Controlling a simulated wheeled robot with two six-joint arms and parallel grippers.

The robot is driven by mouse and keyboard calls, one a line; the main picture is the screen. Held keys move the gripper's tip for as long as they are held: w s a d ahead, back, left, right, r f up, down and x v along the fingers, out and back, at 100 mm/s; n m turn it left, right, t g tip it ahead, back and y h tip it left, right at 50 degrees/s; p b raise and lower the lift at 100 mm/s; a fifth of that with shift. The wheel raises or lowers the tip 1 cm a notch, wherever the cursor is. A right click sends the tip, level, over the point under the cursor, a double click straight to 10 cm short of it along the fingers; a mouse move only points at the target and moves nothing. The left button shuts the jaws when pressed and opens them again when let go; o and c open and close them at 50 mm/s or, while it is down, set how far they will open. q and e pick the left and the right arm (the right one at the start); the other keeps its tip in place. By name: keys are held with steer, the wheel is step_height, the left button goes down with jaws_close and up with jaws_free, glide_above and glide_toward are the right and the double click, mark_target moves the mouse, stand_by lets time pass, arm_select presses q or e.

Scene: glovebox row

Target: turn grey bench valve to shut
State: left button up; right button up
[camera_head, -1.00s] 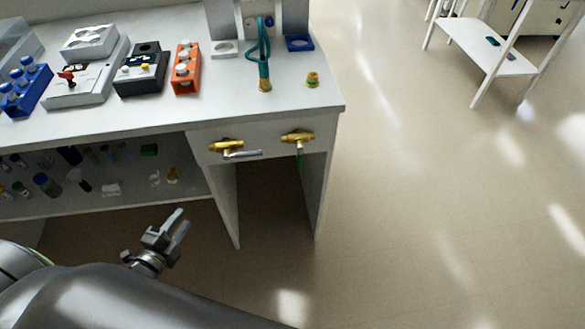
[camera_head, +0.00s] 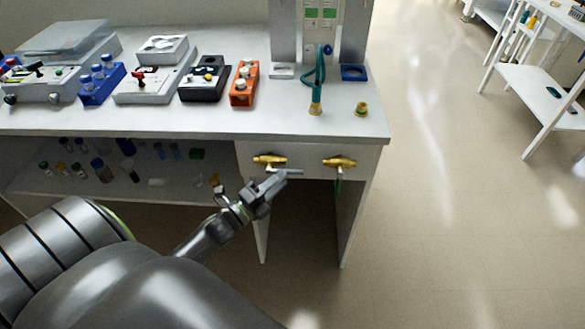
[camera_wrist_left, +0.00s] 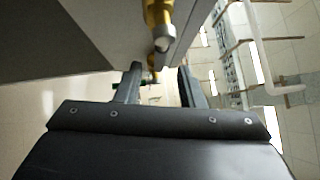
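The grey bench valve (camera_head: 268,160) is a brass body on the bench's front panel, with a grey lever (camera_head: 291,171) pointing right, roughly level. My left gripper (camera_head: 272,183) is just below and in front of this valve and overlaps part of the lever in the head view. In the left wrist view its two fingers (camera_wrist_left: 160,85) stand apart with nothing clearly held. A brass valve with a round grey end (camera_wrist_left: 165,42) shows above and between them there. I cannot tell whether a finger touches the lever. My right gripper is not in view.
A second brass valve (camera_head: 340,162) with a green lever (camera_head: 338,186) pointing down sits to the right on the same panel. A teal hose (camera_head: 316,80) and an orange block (camera_head: 244,83) stand on the benchtop. Below the panel is an open knee space between two side walls.

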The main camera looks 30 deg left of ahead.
mark_target(292, 170)
arm_select(q)
steer(key=shift+p+x, duration=0.4)
steer(key=shift+x, duration=2.3)
jaws_close()
